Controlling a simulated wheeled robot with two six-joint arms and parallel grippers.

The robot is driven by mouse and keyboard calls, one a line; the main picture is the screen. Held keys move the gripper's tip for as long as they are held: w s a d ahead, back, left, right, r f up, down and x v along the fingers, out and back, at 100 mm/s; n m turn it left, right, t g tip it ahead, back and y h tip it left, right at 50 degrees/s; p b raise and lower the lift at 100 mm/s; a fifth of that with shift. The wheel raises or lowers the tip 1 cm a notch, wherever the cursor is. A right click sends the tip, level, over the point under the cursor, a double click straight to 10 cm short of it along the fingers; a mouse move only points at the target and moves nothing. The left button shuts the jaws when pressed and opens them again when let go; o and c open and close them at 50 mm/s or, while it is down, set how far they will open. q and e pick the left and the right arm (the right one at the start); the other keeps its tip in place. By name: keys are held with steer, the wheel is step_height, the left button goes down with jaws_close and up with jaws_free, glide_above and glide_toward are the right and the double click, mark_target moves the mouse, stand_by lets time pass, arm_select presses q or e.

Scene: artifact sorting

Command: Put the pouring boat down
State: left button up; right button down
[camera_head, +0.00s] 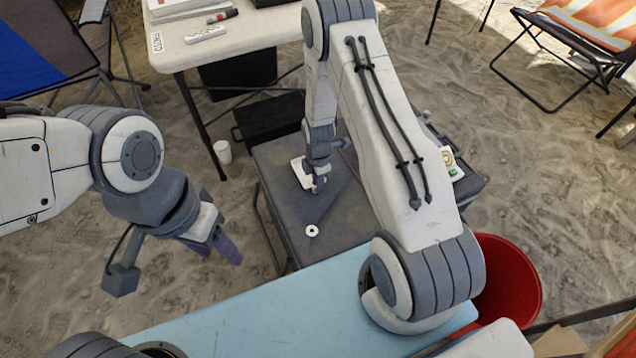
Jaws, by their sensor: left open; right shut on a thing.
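My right gripper (318,186) points down over the dark grey table (345,222), near its middle. My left gripper (228,250) is open and empty, left of the grey table and above the sand. A small white ring-shaped piece (312,231) lies on the grey table, below the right gripper in the picture.
A pale table (240,38) with markers stands at the back left. A red bucket (515,280) is at the right. A light blue surface (260,325) lies in front. A white cup (223,152) stands on the sand.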

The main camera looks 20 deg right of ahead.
steer(key=c, duration=0.8)
jaws_free()
steer(key=shift+o, duration=0.2)
